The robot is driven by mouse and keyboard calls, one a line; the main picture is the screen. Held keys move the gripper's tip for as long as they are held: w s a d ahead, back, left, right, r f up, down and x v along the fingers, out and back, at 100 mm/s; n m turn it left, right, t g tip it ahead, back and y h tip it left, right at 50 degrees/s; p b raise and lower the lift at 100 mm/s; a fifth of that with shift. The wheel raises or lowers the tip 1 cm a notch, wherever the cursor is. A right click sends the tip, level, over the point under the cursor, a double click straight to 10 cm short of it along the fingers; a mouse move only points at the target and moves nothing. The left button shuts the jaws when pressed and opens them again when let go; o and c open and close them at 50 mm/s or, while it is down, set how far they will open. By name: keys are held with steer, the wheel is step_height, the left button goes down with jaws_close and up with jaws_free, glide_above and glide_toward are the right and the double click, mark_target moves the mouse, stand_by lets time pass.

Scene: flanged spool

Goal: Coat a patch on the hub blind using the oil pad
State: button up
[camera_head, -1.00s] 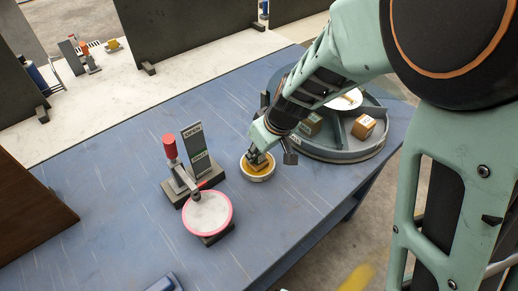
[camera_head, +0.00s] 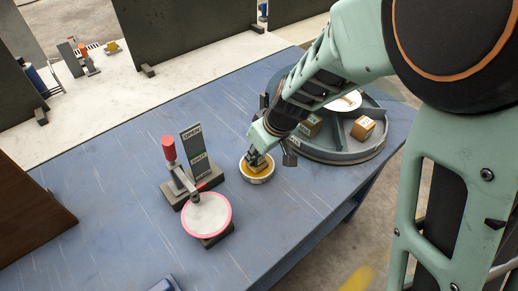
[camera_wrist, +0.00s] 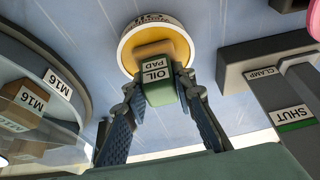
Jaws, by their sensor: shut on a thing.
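The oil pad (camera_wrist: 158,80) is a green block labelled OIL PAD with a tan pad beneath it. My gripper (camera_wrist: 158,86) is shut on its green block. The tan pad (camera_head: 258,168) is at the mouth of a small white dish (camera_head: 258,180) with a yellow inside; I cannot tell whether it touches the bottom. The dish rim also shows in the wrist view (camera_wrist: 124,47). A pale round disc with a pink rim (camera_head: 207,214), which looks like the hub blind, sits at a clamp (camera_head: 185,180) left of the dish. Its face is bare to view.
The clamp has a red upright handle (camera_head: 169,148) and a tall sign (camera_head: 194,148) reading OPEN and SHUT. A round grey divided tray (camera_head: 335,152) with small boxes stands right of my gripper. A brown panel (camera_head: 35,210) stands at left. The blue table's front is mostly clear.

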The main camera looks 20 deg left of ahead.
steer(key=shift+r+p, duration=2.4)
steer(key=shift+r, duration=1.1)
steer(key=shift+s, duration=0.1)
